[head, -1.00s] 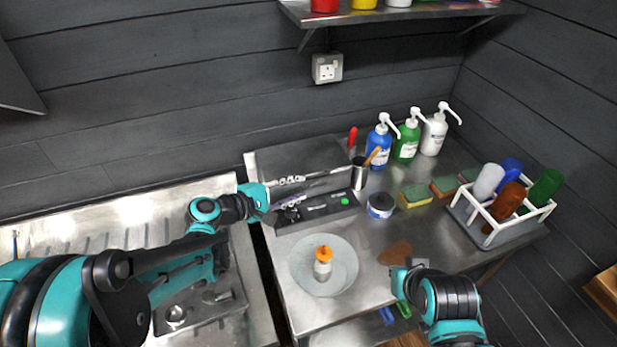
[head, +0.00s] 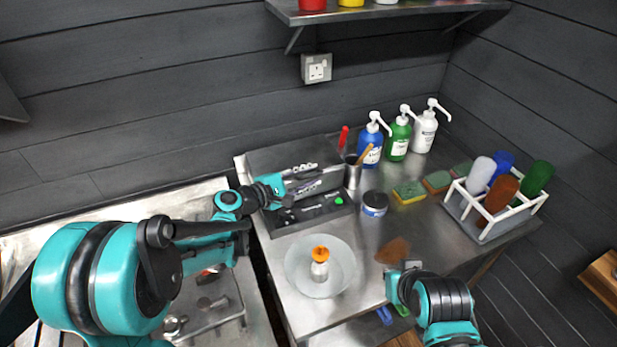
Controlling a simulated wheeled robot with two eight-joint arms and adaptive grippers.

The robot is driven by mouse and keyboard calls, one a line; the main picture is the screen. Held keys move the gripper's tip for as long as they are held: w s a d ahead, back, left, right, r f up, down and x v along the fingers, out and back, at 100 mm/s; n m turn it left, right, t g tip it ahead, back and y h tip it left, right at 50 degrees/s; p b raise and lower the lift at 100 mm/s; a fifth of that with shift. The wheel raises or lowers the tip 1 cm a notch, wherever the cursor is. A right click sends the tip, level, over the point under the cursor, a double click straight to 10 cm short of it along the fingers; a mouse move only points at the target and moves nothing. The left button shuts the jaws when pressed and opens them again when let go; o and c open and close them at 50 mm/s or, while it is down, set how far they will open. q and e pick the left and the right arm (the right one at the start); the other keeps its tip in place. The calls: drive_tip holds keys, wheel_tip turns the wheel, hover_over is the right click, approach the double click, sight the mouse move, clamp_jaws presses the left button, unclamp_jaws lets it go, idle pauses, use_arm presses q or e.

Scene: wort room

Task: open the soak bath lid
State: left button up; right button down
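The soak bath (head: 265,222) is a grey metal box at the back left of the steel table, with a dark front panel and a green button. Its lid (head: 275,155) lies down over the top and looks shut. My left gripper (head: 322,178) is at the front of the lid, above the panel. Its two fingers are apart, with nothing seen between them. I cannot tell whether they touch the lid, and they hide part of its front edge. My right gripper (head: 398,270) is low over the table's front edge, away from the bath; its fingers are unclear.
A round dish (head: 340,285) with an orange-capped bottle (head: 320,265) stands in front of the bath. A steel cup (head: 353,174) with tools and a dark-lidded tub (head: 375,204) are to its right. Pump bottles (head: 397,138) stand behind. A white bottle rack (head: 484,238) is at right.

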use_arm(q)
clamp_jaws()
drive_tip(key=shift+r, duration=0.1)
